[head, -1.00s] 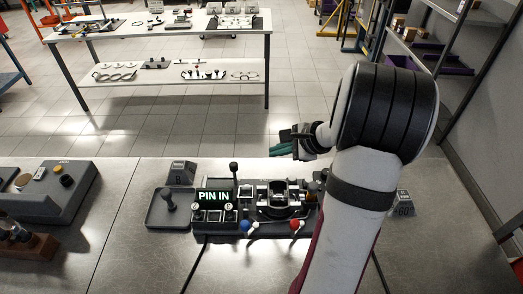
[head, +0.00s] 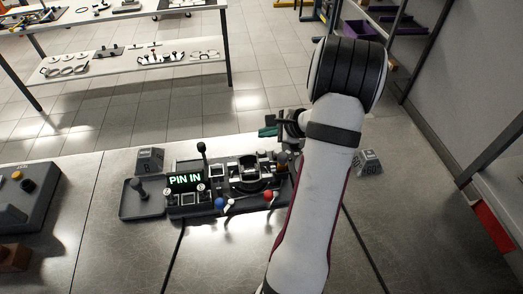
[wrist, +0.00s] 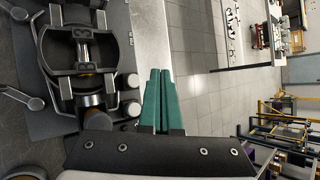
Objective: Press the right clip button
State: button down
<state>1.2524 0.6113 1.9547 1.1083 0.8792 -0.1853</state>
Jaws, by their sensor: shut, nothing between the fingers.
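The engine fixture (head: 250,174) sits at the right of the dark station on the bench. In the wrist view it is a black cradle (wrist: 85,63) at the left. Two pale-ended cylinders (wrist: 131,95) stick out of its side. A brass-coloured cylinder with a black round end (wrist: 97,117) is at its lower end. I cannot tell which part is the right clip button. My gripper (head: 267,131) is beyond the fixture's far side, with its green fingers (wrist: 158,98) shut together and empty. They are apart from the fixture, and my arm hides part of the station's right end.
A lit "PIN IN" display (head: 185,180), an upright black lever (head: 203,160), and blue (head: 219,203) and red (head: 268,196) knobs are on the station. A tray (head: 143,208) is at its left, a grey "60" block (head: 367,163) at its right. The front bench is clear.

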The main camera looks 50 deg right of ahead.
aim_at(259, 151)
jog(key=shift+f, duration=2.3)
jog(key=shift+f, duration=0.15)
jog(key=shift+f, duration=0.3)
jog(key=shift+a+f, duration=0.25)
jog(key=shift+f, duration=0.6)
dwell(1.0)
jog(key=shift+r, duration=0.95)
notch_tip(259, 151, up, 5)
jog(key=shift+d+r, duration=0.1)
